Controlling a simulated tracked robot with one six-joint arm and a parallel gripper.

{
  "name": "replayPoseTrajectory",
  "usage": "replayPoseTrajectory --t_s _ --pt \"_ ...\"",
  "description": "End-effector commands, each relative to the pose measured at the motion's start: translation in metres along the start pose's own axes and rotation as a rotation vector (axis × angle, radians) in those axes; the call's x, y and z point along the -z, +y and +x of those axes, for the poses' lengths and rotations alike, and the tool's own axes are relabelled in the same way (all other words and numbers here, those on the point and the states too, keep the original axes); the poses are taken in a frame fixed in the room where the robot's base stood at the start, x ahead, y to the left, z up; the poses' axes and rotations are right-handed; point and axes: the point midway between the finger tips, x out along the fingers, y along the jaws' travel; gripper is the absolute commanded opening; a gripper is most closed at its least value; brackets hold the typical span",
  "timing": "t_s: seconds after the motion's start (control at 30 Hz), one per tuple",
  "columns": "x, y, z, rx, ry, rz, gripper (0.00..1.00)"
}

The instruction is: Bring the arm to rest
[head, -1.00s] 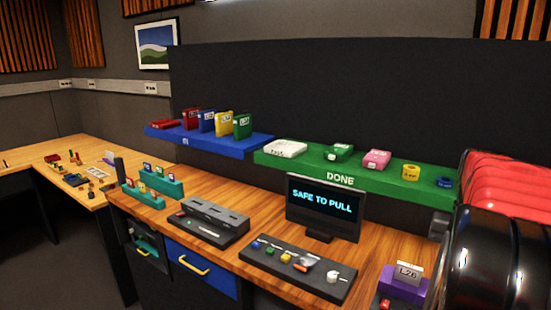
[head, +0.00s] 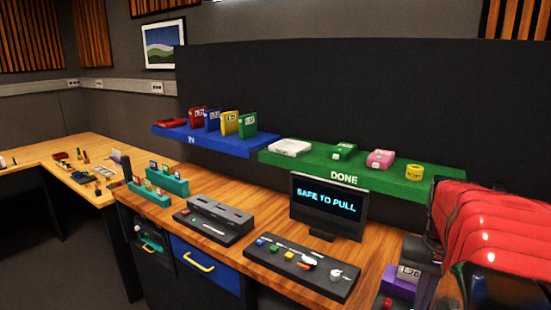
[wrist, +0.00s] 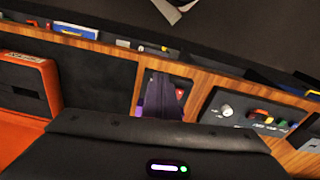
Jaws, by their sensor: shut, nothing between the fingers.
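In the wrist view my gripper (wrist: 160,78) shows as a dark wedge, its fingers together and nothing held. It hangs over the bench area, in front of a purple stand (wrist: 141,107) that is mostly hidden behind it. In the head view my red-sleeved arm fills the right edge, and my gripper is not visible there. The purple stand with a white label card also shows in the head view (head: 398,288), close to my arm.
A monitor (head: 328,203) reading "SAFE TO PULL" stands on the wooden bench. A dark control panel (head: 275,262) lies in front of it. A blue shelf (head: 215,141) and a green DONE shelf (head: 400,184) hold several items. Floor at the left is clear.

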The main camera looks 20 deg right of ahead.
Motion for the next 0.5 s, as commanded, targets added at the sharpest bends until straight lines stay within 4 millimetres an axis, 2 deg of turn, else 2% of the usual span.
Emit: replayPoseTrajectory --t_s 0.03,0.2,0.5 --pt "-0.007 -0.014 -0.001 0.003 0.020 -0.032 0.00" --pt "-0.033 -0.059 -0.001 0.018 0.090 -0.145 0.00" --pt "-0.088 -0.127 -0.002 0.064 0.202 -0.350 0.00"
